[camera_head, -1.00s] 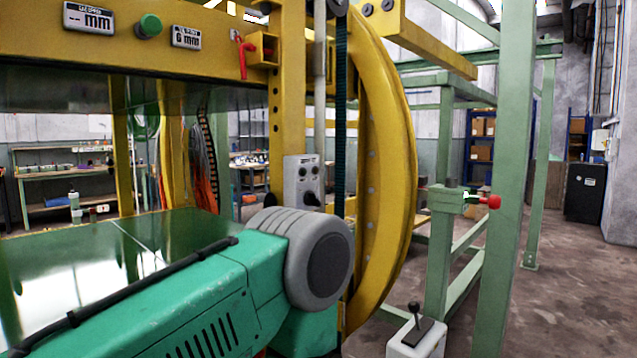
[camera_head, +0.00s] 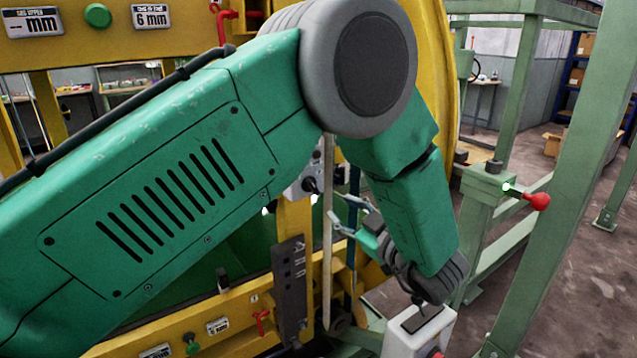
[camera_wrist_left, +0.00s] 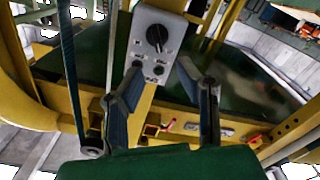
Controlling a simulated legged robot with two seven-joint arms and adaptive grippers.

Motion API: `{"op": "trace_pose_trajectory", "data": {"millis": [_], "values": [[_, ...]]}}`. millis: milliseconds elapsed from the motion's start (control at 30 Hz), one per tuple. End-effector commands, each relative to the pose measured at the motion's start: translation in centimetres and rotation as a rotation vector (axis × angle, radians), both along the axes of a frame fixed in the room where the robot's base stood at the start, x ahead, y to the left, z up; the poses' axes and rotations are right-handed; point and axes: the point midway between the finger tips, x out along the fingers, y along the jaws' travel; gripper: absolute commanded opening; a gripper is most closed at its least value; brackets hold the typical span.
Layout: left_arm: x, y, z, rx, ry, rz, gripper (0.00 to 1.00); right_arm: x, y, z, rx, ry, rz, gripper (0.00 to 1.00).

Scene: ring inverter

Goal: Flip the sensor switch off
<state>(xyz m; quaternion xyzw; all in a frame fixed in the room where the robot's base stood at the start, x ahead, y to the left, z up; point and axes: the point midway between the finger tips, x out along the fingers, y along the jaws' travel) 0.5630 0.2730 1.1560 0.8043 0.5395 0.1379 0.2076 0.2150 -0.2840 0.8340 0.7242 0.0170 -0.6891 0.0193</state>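A grey control box with a large black rotary knob (camera_wrist_left: 157,38) and smaller knobs shows in the left wrist view. In the head view this box (camera_head: 300,186) is mostly hidden behind my left arm. I cannot tell from any readable label which control is the sensor switch. My left gripper (camera_head: 342,214) is open and empty, its fingers pointing toward the box. In the left wrist view its two blue-grey fingers (camera_wrist_left: 160,66) stand apart in front of the box, with the large knob beyond the tips. My right gripper is not in view.
A white lever box (camera_head: 420,338) stands just below my left wrist. A red knob (camera_head: 538,201) sticks out from a green post at right, with a small green light beside it. The yellow ring (camera_head: 436,70) rises behind my arm. Open floor lies at far right.

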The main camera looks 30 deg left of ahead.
Motion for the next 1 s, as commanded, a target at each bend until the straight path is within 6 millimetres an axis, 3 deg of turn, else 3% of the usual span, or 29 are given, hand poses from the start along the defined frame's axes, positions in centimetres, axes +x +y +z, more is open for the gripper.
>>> {"op": "trace_pose_trajectory", "data": {"millis": [500, 700, 933, 967, 1000], "values": [[3.8, 8.1, 0.3, 0.007, 0.001, -0.001, 0.3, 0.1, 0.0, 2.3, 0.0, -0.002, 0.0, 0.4], [4.3, 9.4, 0.1, 0.005, 0.001, -0.002, 0.3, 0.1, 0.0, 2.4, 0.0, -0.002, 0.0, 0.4], [4.3, 9.6, 0.1, 0.005, 0.001, -0.003, 0.3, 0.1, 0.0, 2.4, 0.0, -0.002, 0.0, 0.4], [4.3, 9.5, 0.1, 0.005, 0.001, -0.002, 0.27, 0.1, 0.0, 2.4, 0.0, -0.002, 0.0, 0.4], [4.3, 9.4, 0.1, 0.006, 0.001, -0.003, 0.13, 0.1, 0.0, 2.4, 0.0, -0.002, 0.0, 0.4]]}}
